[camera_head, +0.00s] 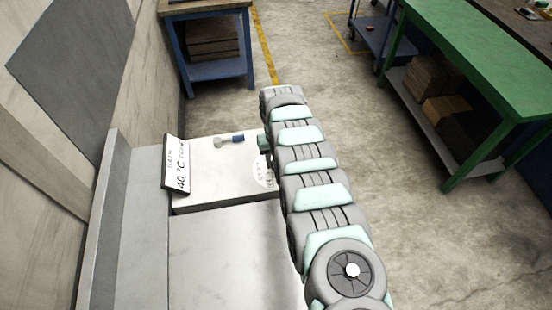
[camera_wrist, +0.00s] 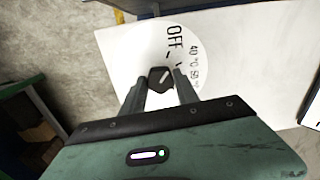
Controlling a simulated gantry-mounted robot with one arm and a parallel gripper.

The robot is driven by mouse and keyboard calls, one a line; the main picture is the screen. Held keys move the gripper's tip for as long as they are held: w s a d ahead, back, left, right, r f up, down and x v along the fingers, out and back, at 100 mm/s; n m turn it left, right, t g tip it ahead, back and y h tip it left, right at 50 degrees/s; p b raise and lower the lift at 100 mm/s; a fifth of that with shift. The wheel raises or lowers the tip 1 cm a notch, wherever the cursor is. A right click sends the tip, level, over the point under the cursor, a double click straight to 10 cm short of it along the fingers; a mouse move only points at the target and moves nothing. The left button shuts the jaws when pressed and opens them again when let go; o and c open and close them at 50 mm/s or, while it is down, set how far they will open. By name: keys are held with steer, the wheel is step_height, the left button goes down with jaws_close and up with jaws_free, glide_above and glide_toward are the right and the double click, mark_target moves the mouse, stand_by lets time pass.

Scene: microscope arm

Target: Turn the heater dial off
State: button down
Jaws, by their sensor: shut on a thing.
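The heater dial (camera_wrist: 160,79) is a small dark knob with a light pointer line. It sits on a round white face (camera_wrist: 146,47) marked OFF, 40 °C and 50 °C, seen in the wrist view. My gripper (camera_wrist: 160,86) has its two fingers on either side of the knob and is shut on it. The pointer line slants up to the right, towards the 40 °C side rather than straight at OFF. In the head view the white heater box (camera_head: 225,170) stands left of my arm. My arm hides the knob there, and part of the dial face shows.
A sign reading 40 °C (camera_head: 177,165) stands at the box's left edge. A blue-legged bench (camera_head: 215,60) and a green table (camera_head: 480,70) stand farther back. Open floor lies right of my arm.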

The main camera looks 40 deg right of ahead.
steer(key=shift+n, duration=1)
steer(key=c, duration=0.9)
jaws_free()
steer(key=shift+r, duration=0.1)
step_height(320, 180, up, 11)
steer(key=shift+f, duration=0.2)
steer(key=shift+r, duration=0.1)
